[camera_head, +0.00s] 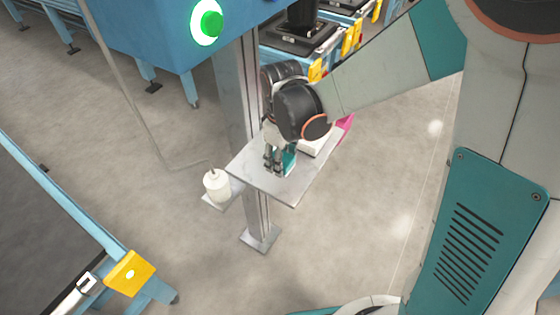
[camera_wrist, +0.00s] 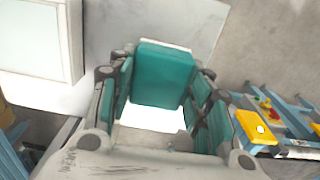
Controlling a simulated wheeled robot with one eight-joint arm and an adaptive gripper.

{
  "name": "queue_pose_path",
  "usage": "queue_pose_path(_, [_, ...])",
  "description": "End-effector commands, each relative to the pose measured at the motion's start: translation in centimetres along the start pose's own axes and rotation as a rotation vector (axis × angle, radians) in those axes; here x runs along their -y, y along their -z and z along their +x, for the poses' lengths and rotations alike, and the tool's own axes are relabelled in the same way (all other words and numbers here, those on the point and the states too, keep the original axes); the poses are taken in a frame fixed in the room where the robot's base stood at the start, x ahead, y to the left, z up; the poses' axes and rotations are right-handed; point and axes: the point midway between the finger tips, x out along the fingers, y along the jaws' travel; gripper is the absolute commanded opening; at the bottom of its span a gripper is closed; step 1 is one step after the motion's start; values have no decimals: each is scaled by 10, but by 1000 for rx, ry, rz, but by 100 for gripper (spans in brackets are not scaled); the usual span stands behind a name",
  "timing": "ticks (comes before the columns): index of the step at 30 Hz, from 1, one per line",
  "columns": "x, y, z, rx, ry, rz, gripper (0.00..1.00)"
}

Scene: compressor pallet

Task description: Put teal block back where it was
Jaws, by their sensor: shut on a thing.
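The teal block (camera_head: 290,161) is between the fingers of my gripper (camera_head: 275,161), over the grey shelf plate (camera_head: 291,193) on the metal post. In the wrist view the teal block (camera_wrist: 163,72) fills the gap between the two fingertips of my gripper (camera_wrist: 162,82), which is shut on it. The shelf plate (camera_wrist: 105,22) shows behind it. I cannot tell whether the block touches the plate. My fingers hide part of the block in the head view.
A white box (camera_head: 318,143) and a pink thing (camera_head: 345,126) are on the shelf's far right side, beside my gripper. A white cylinder (camera_head: 216,185) stands on a small ledge left of the post (camera_head: 237,105). A blue cabinet with a green button (camera_head: 211,24) hangs above.

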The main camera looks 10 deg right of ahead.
Motion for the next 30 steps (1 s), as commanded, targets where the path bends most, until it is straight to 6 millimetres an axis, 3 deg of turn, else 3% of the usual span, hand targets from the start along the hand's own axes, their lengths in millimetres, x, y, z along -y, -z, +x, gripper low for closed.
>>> queue_pose_path(11, [0, 0, 40, 0, 0, 0, 26])
queue_pose_path(21, [0, 0, 43, 0, 0, 0, 23])
queue_pose_path(22, [0, 0, 43, 0, 0, 0, 50])
queue_pose_path(24, [0, 0, 42, 0, 0, 0, 66])
queue_pose_path(30, [0, 0, 42, 0, 0, 0, 66])
